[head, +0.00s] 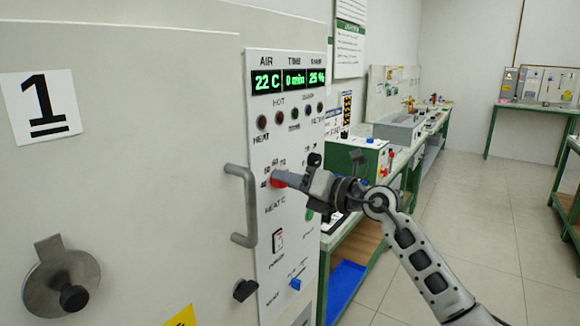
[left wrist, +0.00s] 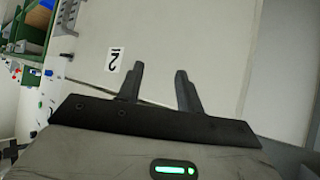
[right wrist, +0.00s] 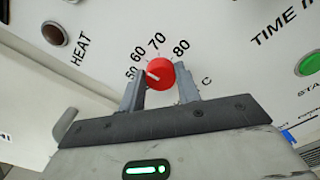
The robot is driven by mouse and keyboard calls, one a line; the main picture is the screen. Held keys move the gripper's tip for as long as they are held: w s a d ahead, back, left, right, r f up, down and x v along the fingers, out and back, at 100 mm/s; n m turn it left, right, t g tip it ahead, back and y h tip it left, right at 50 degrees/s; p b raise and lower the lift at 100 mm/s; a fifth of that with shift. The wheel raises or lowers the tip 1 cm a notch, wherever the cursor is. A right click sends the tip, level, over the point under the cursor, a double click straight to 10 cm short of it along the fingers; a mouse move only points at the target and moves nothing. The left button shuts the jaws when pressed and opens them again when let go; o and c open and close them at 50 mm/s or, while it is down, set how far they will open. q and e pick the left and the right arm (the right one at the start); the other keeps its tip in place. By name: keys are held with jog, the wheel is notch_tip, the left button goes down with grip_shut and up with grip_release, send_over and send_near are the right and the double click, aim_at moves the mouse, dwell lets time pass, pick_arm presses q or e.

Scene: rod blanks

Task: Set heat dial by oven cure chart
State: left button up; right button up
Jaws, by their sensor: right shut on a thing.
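The red heat dial (right wrist: 160,73) sits on the oven's control panel (head: 262,215), with printed marks 50, 60, 70 and 80 around it. Its white pointer mark appears to point toward the 50. My right gripper (right wrist: 160,90) is shut on the dial, one finger on each side. In the head view the right gripper (head: 288,180) partly hides the dial and scale. The display (head: 289,80) above reads 22 C, 0 and 25 %. My left gripper (left wrist: 157,82) is open and empty, facing a pale surface with a number sign (left wrist: 114,59).
A chart-like sheet (head: 349,38) hangs beyond the oven, its text too small to read. A vertical handle (head: 246,205) stands out beside the dial panel. A blue knob (head: 295,284) is lower on the panel. The floor (head: 465,200) at right is clear.

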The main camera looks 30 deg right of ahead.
pick_arm(q)
jog(key=shift+a+r+p, duration=0.25)
jog(key=shift+r+p, duration=0.2)
jog(key=shift+p, duration=0.2)
pick_arm(e)
jog(key=shift+m, duration=0.6)
pick_arm(q)
jog(key=shift+f, duration=0.1)
jog(key=shift+s, duration=0.1)
pick_arm(e)
jog(key=o, duration=1)
jog(key=shift+c, duration=0.2)
pick_arm(q)
jog(key=f+b, duration=0.1)
jog(key=b, duration=0.3)
jog(key=shift+d+f, duration=0.35)
jog(key=shift+f, duration=0.05)
pick_arm(e)
jog(key=v, duration=1.6)
